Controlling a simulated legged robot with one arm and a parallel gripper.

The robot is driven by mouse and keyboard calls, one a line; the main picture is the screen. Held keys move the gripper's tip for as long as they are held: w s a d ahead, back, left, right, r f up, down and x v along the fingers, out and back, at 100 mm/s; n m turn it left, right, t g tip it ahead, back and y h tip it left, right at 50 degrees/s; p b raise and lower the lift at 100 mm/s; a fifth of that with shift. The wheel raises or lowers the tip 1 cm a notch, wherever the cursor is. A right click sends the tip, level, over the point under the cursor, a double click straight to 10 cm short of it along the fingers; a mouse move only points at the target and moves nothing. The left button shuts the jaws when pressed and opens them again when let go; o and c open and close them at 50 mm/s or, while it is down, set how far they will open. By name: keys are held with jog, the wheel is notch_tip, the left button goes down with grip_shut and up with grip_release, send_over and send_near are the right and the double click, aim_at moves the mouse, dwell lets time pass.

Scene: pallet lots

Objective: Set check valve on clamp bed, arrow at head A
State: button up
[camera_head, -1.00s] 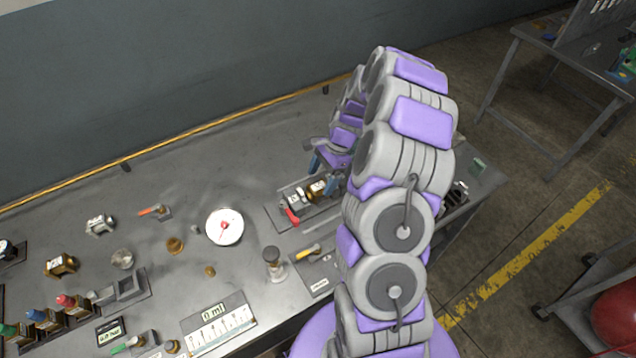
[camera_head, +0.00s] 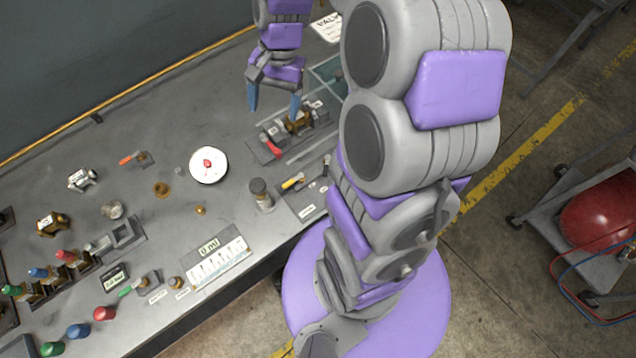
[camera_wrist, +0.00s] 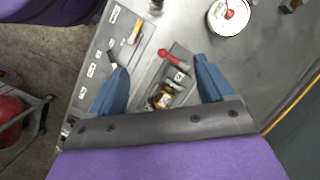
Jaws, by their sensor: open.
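The clamp bed (camera_head: 262,152) is a dark plate on the bench with a red handle (camera_head: 273,148) and pale labelled blocks. A brass body (camera_head: 298,122), seemingly the check valve, lies on the bed among the blocks; it also shows in the wrist view (camera_wrist: 161,99). Its arrow and the head letters are too small to read. My gripper (camera_head: 274,103) is open and empty, with blue fingers pointing down, above and apart from the bed. In the wrist view my gripper (camera_wrist: 162,66) has its fingers on either side of the bed, with nothing between them.
A white round dial (camera_head: 208,165) and a dark-capped cylinder (camera_head: 261,194) stand left of the bed. A yellow-handled tool (camera_head: 293,181) lies on a plate in front.

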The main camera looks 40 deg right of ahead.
jog(key=s+a+r+n+h, duration=0.1)
jog(key=s+n, duration=0.3)
jog(key=s, duration=0.7)
jog(key=s+a+r+n+h, duration=0.2)
jog(key=s+n, duration=0.3)
jog(key=s, duration=0.7)
jog(key=shift+a+r, duration=0.4)
jog(key=shift+a, duration=0.4)
